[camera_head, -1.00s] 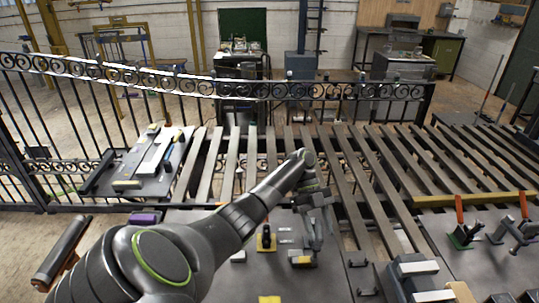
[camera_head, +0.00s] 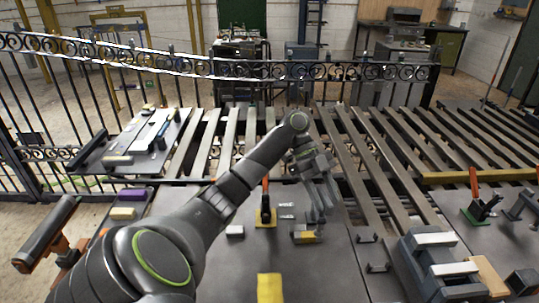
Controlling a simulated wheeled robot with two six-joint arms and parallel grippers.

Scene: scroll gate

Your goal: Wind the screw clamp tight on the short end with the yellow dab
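My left gripper (camera_head: 320,208) points down over the dark work table (camera_head: 215,265), just behind and right of a small grey block with a yellow end (camera_head: 306,237). Its fingers are slim and seen nearly edge-on, so I cannot tell how far apart they are or whether they touch the block. A clamp with an orange handle on a yellow base (camera_head: 265,210) stands left of the gripper. Another orange-handled clamp on a green base (camera_head: 477,210) stands at the right. A grey bar-handled piece (camera_head: 522,205) stands beside it; I cannot tell which is the screw clamp. My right gripper is not in view.
Long slats (camera_head: 350,160) lie behind the table. A black scroll-topped railing (camera_head: 300,72) crosses behind them. A grey fixture (camera_head: 428,262) stands at the lower right, and a yellow block (camera_head: 270,287) at the front. A tray-like board (camera_head: 140,140) holds several parts at the left.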

